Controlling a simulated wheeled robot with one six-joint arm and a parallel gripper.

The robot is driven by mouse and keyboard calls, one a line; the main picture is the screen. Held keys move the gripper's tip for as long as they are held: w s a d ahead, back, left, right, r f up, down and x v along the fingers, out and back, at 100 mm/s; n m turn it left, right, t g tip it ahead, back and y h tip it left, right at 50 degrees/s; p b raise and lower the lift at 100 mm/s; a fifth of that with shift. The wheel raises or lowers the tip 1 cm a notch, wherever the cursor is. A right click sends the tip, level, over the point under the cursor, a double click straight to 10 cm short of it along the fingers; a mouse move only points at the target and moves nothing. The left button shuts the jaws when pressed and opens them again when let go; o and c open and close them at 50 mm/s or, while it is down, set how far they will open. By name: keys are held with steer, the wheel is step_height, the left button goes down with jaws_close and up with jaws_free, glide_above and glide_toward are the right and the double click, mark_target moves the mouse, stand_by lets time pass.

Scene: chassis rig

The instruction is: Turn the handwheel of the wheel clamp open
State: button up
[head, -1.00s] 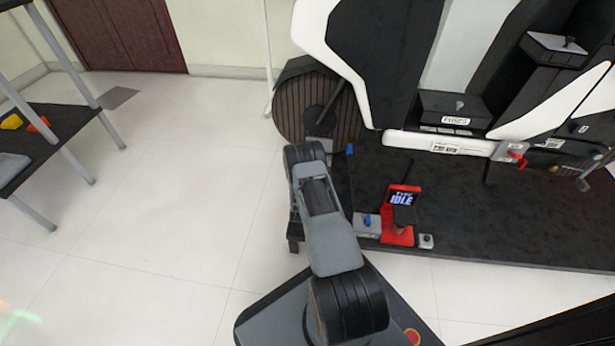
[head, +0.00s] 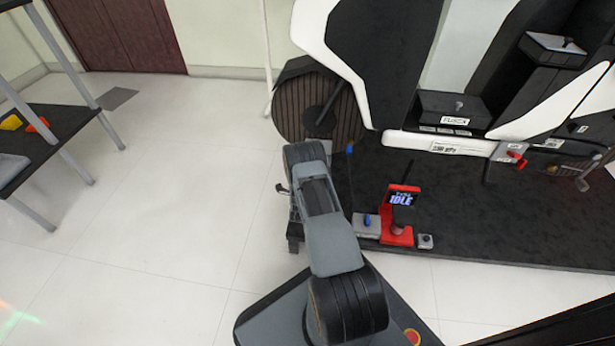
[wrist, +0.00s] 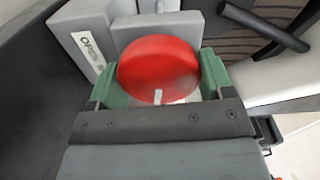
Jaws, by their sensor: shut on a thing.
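The red round handwheel (wrist: 158,62) fills the middle of the wrist view, with a pale mark on its near rim. It sits in front of the grey clamp body (wrist: 88,35), which bears a white label that appears to read OPEN. My gripper (wrist: 161,84) has its green-padded fingers on either side of the handwheel and is shut on it. In the head view the handwheel, the clamp and my fingertips are hidden behind my arm, near the tyre (head: 290,112).
A black bar (wrist: 262,25) juts in at the upper right of the wrist view. In the head view, a red stand with an IDLE screen (head: 403,197) is on the dark platform (head: 465,215) to the right. A shelf (head: 50,145) stands far left; the floor between is clear.

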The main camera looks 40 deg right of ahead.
steer(key=n, duration=1.1)
steer(key=shift+a+r+n, duration=0.1)
steer(key=shift+n, duration=0.3)
stand_by(0.4)
steer(key=o, duration=0.9)
steer(key=shift+o, duration=0.2)
steer(key=p+v, duration=0.5)
steer(key=v, duration=0.8)
steer(key=shift+s+a, duration=0.25)
steer(key=shift+s, duration=0.05)
steer(key=shift+r, duration=0.1)
